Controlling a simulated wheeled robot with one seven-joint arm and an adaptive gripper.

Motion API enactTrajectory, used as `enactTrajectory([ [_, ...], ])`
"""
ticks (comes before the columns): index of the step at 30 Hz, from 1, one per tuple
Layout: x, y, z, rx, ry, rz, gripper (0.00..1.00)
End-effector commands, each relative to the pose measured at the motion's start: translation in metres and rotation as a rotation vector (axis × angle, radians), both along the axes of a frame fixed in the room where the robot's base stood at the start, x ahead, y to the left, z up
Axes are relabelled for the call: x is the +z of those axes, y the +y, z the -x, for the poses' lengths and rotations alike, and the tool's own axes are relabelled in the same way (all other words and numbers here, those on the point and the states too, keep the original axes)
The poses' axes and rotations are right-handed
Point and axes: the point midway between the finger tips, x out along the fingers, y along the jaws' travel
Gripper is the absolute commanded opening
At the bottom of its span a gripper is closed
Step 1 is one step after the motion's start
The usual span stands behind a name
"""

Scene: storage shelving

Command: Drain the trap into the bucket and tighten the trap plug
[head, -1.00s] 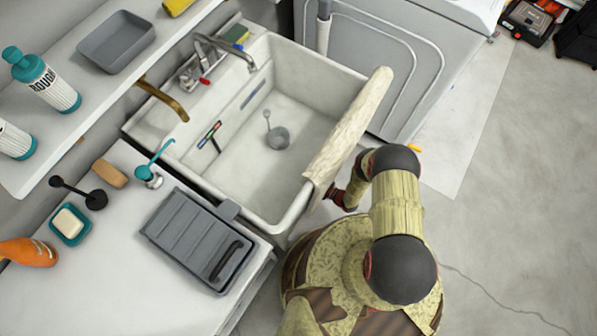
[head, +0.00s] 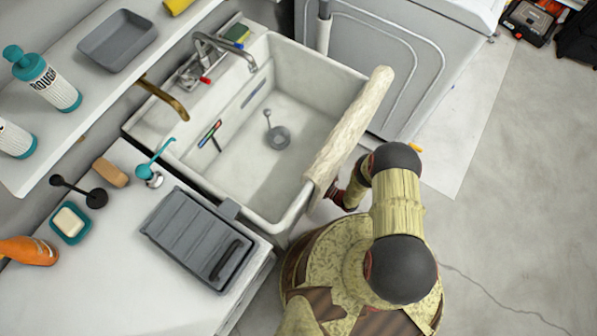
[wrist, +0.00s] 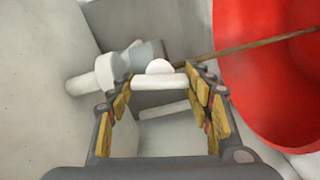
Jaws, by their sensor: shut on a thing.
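In the wrist view, my gripper (wrist: 161,88) is shut on a white piece with a rounded top, which looks like the trap plug (wrist: 160,68). The plug spans the gap between the fingertips. Behind it, the trap (wrist: 104,74) shows as white and grey pipe parts running to the left. The bucket (wrist: 262,95) is red and stands close on the right, partly cut off by the frame. In the head view my gripper is hidden below the sink's front edge. I cannot see any water flowing.
A thin brown rod (wrist: 255,45) crosses over the bucket. Pale walls close in on the left of the gripper. In the head view the white sink (head: 250,215) is above the work area, with a counter (head: 115,255) to its left and open floor (head: 520,220) to the right.

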Motion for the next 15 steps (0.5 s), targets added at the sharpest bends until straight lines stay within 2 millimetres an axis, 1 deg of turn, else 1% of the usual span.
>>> enactTrajectory([
  [6,-0.0009,0.0005,0.0004,0.001,-0.046,0.038,0.25],
  [15,-0.0011,0.0007,0.0006,0.002,-0.060,0.050,0.25],
])
